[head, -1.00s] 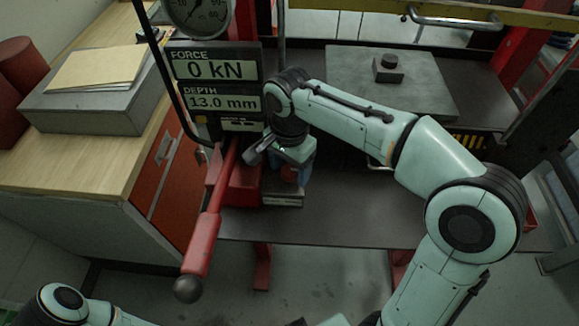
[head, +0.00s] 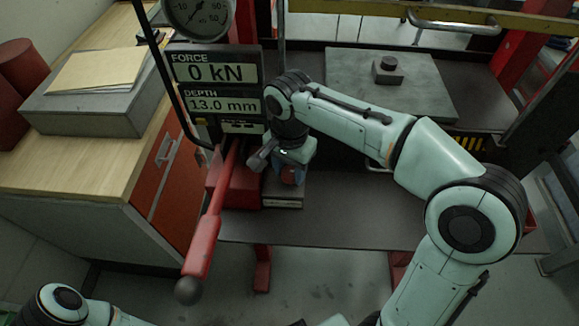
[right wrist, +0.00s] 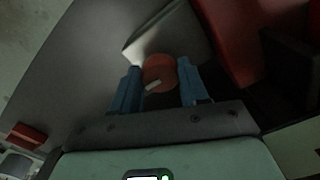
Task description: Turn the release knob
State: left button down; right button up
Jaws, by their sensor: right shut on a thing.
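The release knob (right wrist: 160,72) is a round red knob with a pale pointer mark, seen in the right wrist view. My right gripper (right wrist: 158,85) has its blue fingers on either side of the knob and is shut on it. In the head view the right gripper (head: 291,174) points down at a small block (head: 284,200) in front of the display, and hides most of the knob. My left gripper is out of view; only part of the left arm shows at the bottom left.
A red lever (head: 207,235) with a dark ball end slants beside the right gripper on the left. The display (head: 217,85) reads 0 kN and 13.0 mm. A steel plate (head: 430,90) with a small dark block lies at right. A wooden cabinet (head: 60,175) stands at left.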

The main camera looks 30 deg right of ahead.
aim_at(290, 172)
jog(key=o, duration=1.1)
jog(key=shift+c, duration=0.2)
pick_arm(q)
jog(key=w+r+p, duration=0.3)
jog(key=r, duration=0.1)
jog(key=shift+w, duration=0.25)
pick_arm(e)
notch_tip(290, 172, up, 14)
jog(key=shift+f, duration=0.25)
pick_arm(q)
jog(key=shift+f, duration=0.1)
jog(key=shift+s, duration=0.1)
